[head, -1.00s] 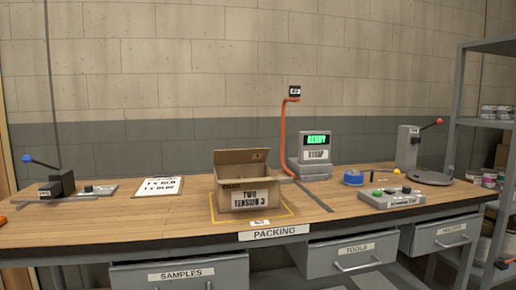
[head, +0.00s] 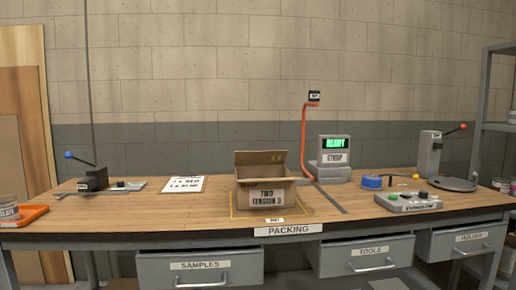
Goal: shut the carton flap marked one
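An open cardboard carton (head: 266,182) stands on the packing bench inside a yellow outline. Its front carries a white label reading "TWO" and "TENSION 3". A flap (head: 260,157) stands up along the carton's back edge. Any mark "one" on a flap is too small to read. The inside of the carton is mostly hidden by its front wall. My gripper is not in view.
The wooden bench (head: 140,212) has "SAMPLES", "TOOLS" and "HOLDER" drawers below. A strap machine (head: 335,158) showing "READY" and an orange post (head: 303,140) stand behind the carton. A control box (head: 407,202) sits at right, an orange tray (head: 22,216) at far left. Bench beside the carton is clear.

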